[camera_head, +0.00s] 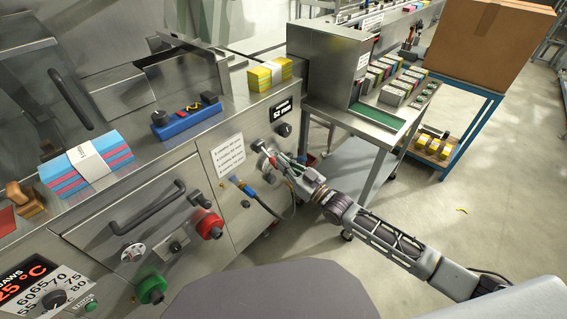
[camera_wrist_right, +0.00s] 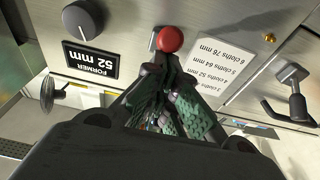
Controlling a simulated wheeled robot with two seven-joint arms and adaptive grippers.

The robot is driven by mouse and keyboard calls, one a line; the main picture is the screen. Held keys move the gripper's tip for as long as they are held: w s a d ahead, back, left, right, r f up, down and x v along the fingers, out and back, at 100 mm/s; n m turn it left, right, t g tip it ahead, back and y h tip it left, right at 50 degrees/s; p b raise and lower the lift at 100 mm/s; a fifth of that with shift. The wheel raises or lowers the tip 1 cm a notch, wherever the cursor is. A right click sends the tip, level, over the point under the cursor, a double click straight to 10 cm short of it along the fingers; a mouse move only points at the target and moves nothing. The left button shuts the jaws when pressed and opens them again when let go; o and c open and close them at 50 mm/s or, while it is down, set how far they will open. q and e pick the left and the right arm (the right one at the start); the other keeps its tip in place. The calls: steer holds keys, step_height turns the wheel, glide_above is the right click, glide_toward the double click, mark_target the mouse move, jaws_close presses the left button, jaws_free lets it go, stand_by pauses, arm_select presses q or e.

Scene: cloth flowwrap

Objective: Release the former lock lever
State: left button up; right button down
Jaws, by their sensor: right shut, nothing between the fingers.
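The former lock lever shows its round red knob (camera_wrist_right: 169,39) in the right wrist view, on the steel machine front just beyond my fingertips. In the head view the red knob (camera_head: 272,161) is small, beside the fingertips. My right gripper (camera_head: 281,163) reaches in from the lower right and is shut, with nothing between its fingers. In the right wrist view its fingertips (camera_wrist_right: 166,62) are together right at the knob; whether they touch it I cannot tell. The lever's shaft is mostly hidden behind the knob and fingers. My left gripper is not in view.
A display (camera_head: 281,109) reading 52 mm and a dark dial (camera_head: 284,130) sit above the lever. A white card (camera_head: 229,156) with cloth sizes is to the left. A hose with a blue fitting (camera_head: 243,186) hangs below. Yellow cloths (camera_head: 270,73) lie on top.

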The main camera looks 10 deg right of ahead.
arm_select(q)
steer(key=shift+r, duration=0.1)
arm_select(e)
steer(key=shift+f, duration=0.55)
stand_by(0.5)
steer(key=shift+r, duration=0.1)
